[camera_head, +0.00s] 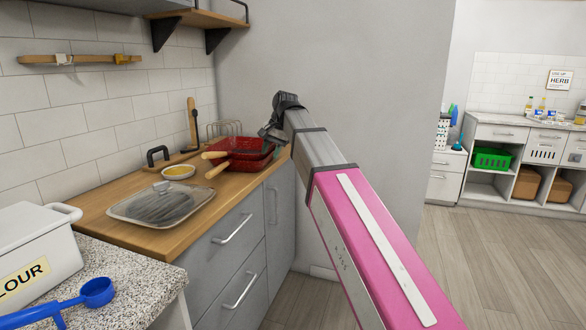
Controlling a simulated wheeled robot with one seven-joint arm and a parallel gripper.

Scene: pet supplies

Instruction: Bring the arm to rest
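My arm, pink and grey, reaches from the lower right toward the far end of the wooden counter (120,232). My gripper (268,134) is dark and small at the arm's far end. It appears near the right side of the red pans (250,160); I cannot tell whether it touches them. Its fingers are too small and partly hidden to show whether they are open or shut. No held object can be made out.
A flour bin (35,250) and blue scoop (97,291) are front left. A wall stands behind my arm. The floor (480,250) at right is clear.

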